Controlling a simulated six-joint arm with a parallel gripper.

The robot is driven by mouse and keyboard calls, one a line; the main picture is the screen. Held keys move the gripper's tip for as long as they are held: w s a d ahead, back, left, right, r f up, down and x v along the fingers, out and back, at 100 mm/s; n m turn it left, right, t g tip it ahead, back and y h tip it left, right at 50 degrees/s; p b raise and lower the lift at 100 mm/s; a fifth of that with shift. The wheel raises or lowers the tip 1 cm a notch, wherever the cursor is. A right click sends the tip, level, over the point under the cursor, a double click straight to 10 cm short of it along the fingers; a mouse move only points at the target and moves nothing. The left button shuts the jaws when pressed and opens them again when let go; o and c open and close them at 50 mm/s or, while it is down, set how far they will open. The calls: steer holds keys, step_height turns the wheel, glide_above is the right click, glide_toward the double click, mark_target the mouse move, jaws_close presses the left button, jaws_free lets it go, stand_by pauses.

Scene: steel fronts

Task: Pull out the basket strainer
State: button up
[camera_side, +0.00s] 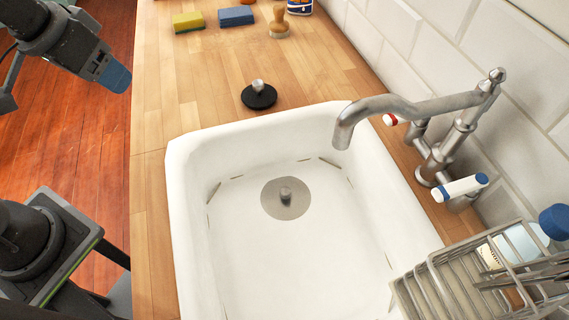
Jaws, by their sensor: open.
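The basket strainer (286,194) is a round grey metal piece with a small upright knob. It sits in the drain at the bottom of the white sink (190,190), toward the sink's far end. My arm hangs at the upper left over the floor, well away from the sink. Only a dark part of what looks like my gripper (9,88) shows at the left edge, cut off by the frame. It is open, far from the strainer, and nothing is seen in it.
A black stopper (262,101) with a metal knob lies on the wooden counter (160,110) behind the sink. A faucet (400,106) reaches over the sink's right side. A wire dish rack (440,290) covers the near right corner. Sponges (188,22) and a brush (279,25) stand farther back.

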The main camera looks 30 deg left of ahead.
steer(key=w+d+f+g, duration=0.2)
steer(key=w+d+f, duration=0.1)
steer(key=w+d, duration=0.35)
steer(key=m+g, duration=0.1)
steer(key=g, duration=0.2)
glide_above(285, 192)
step_height(285, 192, down, 20)
step_height(285, 192, down, 13)
steer(key=shift+r, duration=0.2)
steer(key=shift+c, duration=0.4)
jaws_close()
steer(key=shift+r, duration=0.8)
steer(key=shift+r, duration=2.35)
